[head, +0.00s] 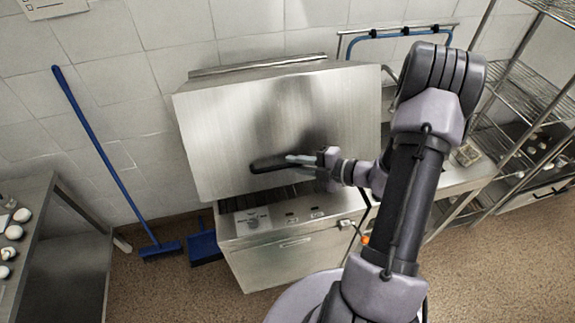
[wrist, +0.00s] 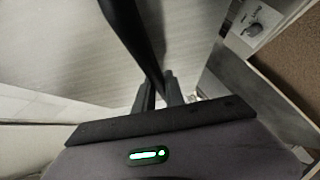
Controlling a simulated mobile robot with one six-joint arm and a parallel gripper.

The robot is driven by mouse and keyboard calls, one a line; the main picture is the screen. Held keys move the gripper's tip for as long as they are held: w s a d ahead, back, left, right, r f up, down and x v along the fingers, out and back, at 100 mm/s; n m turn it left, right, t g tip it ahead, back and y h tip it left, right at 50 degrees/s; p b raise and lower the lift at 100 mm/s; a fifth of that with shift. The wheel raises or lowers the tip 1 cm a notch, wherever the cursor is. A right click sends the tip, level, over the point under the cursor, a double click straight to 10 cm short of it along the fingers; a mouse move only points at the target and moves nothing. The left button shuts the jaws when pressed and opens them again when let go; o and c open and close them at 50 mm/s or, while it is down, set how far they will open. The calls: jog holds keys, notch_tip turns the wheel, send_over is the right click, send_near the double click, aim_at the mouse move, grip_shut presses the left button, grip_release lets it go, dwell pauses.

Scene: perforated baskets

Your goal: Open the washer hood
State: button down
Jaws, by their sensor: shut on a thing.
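The washer hood (head: 225,130) is a brushed-steel box in the middle of the head view. A dark gap shows between its lower edge and the washer base (head: 280,262), which carries a control panel (head: 253,221). A dark bar handle (head: 265,163) runs along the lower front of the hood. My gripper (head: 300,160) is shut on the right part of this handle. In the wrist view the handle (wrist: 132,30) runs down to my fingers (wrist: 158,92), beside the hood's steel face (wrist: 50,45). The fingers hide part of the handle.
A blue broom (head: 95,145) leans on the tiled wall at left, with a blue dustpan (head: 203,245) near it. A steel table (head: 65,235) stands at far left. A counter (head: 450,185) and wire shelves (head: 520,85) stand at right. Floor shows between the left table and washer.

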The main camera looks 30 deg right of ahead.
jog(key=w+d+r+p, duration=0.1)
jog(key=w+r+p, duration=0.2)
jog(key=r+p, duration=0.5)
jog(key=w+r+p, duration=0.3)
jog(key=r+p, duration=0.5)
jog(key=r, duration=0.7)
jog(key=shift+d+r, duration=0.35)
jog(key=shift+r, duration=0.05)
jog(key=c, duration=1.4)
grip_release()
jog(key=b+v, duration=0.2)
jog(key=v, duration=1.5)
jog(key=shift+s+b, duration=0.2)
jog(key=shift+b, duration=0.2)
